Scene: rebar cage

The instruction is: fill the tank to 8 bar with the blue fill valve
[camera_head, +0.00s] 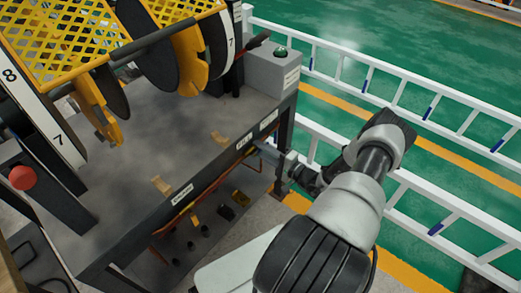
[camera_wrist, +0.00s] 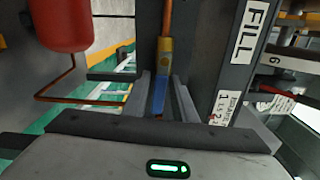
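The fill valve shows in the wrist view as a yellow brass body with a blue lever (camera_wrist: 158,96), below a copper pipe. My gripper (camera_wrist: 163,88) has its two grey fingers apart, one on each side of the blue lever, with a narrow gap visible at the right. I cannot tell whether a finger touches it. The white FILL label (camera_wrist: 249,32) is on the dark bench edge to the right. A red tank (camera_wrist: 62,22) hangs at upper left. In the head view my gripper (camera_head: 266,153) is at the bench front near the FILL label (camera_head: 244,141); the valve is hidden there. No gauge reading is legible.
The grey bench top (camera_head: 170,130) carries a yellow mesh guard (camera_head: 75,40), numbered discs and a box with a green button (camera_head: 280,52). A red knob (camera_head: 22,177) is at left. White ladder-like rails (camera_head: 390,85) stand right of my arm. Copper pipes run under the bench.

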